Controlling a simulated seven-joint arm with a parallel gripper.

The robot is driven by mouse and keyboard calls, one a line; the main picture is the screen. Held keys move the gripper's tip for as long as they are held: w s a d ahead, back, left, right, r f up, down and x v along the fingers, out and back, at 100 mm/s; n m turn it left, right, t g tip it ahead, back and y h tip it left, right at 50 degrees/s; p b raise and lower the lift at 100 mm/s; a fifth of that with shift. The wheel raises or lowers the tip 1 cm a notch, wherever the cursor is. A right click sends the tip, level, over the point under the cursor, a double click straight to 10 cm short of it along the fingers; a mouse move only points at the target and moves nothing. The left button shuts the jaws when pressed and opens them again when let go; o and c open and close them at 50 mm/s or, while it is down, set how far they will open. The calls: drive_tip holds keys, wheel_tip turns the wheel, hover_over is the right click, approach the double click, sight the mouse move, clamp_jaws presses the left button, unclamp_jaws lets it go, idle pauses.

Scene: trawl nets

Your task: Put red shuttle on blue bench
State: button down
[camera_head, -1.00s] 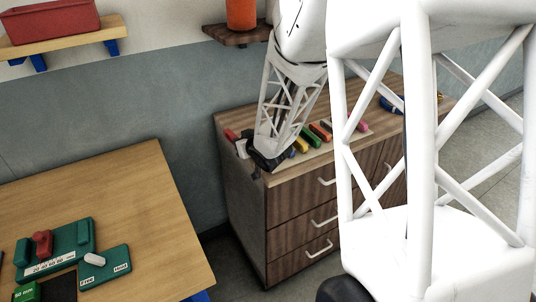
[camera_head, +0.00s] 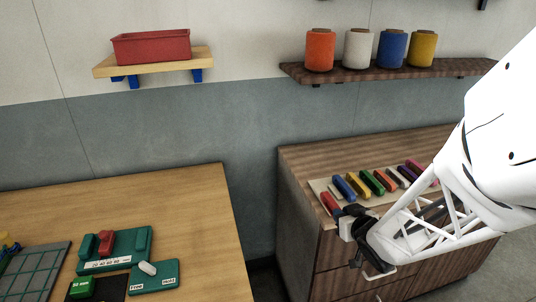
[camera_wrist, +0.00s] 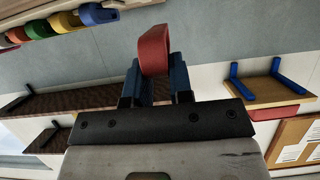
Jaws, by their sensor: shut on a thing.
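The red shuttle (camera_head: 330,203) is at the left end of the shuttle row on the dark wooden cabinet. It also shows in the wrist view (camera_wrist: 153,48), between the blue-grey fingers. My gripper (camera_head: 348,217) is shut on it, at the cabinet's front left corner. I cannot tell whether the shuttle is clear of the surface. A light wooden bench (camera_head: 195,215) stands at the left, with a gap between it and the cabinet. It seems to be the blue bench; its now-hidden leg showed blue a second ago.
Several coloured shuttles lie on a pale mat (camera_head: 319,187) beside the gripper. Green fixtures (camera_head: 117,250) and a gridded mat (camera_head: 32,270) occupy the bench's front; its back is bare. A shelf with spools (camera_head: 390,72) and a shelf with a red bin (camera_head: 152,47) hang above.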

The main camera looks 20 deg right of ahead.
drive_tip(key=shift+s+f, duration=0.1)
drive_tip(key=shift+s, duration=0.75)
drive_tip(key=w+d, duration=0.1)
drive_tip(key=w, duration=0.3)
drive_tip(key=w+d, duration=0.2)
drive_tip(key=w, duration=0.3)
drive_tip(key=w+d+f, duration=0.1)
drive_tip(key=w+d, duration=0.1)
drive_tip(key=w, duration=0.2)
drive_tip(key=shift+w+f, duration=0.1)
drive_tip(key=shift+w, duration=0.1)
drive_tip(key=shift+w+d+f, duration=0.1)
drive_tip(key=shift+w+d, duration=0.05)
drive_tip(key=shift+w, duration=0.3)
drive_tip(key=shift+w+d+f, duration=0.1)
drive_tip(key=shift+w+d, duration=0.05)
drive_tip(key=shift+w, duration=0.25)
drive_tip(key=shift+f, duration=1.45)
drive_tip(key=shift+f, duration=0.25)
